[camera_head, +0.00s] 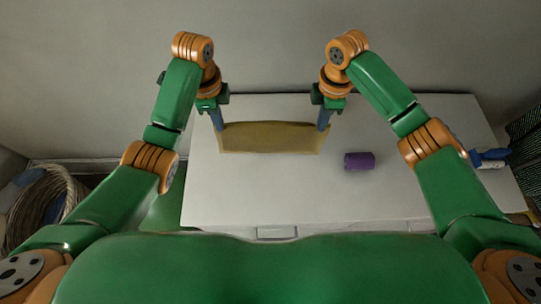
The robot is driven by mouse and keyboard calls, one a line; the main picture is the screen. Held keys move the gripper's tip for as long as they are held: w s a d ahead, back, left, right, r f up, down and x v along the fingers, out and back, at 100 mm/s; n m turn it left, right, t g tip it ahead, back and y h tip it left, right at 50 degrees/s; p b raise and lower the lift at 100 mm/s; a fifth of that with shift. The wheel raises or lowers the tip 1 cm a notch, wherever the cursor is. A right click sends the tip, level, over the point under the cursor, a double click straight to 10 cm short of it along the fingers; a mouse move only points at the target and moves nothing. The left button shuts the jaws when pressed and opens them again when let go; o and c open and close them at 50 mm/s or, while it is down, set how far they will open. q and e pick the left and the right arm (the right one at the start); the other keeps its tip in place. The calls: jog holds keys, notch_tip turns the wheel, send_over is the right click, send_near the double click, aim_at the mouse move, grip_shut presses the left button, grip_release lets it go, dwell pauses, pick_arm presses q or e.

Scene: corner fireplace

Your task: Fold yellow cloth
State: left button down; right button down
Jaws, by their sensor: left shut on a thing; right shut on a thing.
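The yellow cloth (268,138) lies as a wide strip near the far part of the white table. A darker fold or shadow runs along its upper part. My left gripper (218,125) is shut on the cloth at its far left corner. My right gripper (324,125) is shut on the cloth at its far right corner. Both grippers point down. Whether the held edge is lifted off the table is hard to tell.
A purple cylinder (359,161) lies on the white table (290,195), right of the cloth. A wicker basket (42,205) stands at the left. Blue and white items (489,157) are at the right edge. The table's near middle is clear, and a wall rises behind it.

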dwell(0.3)
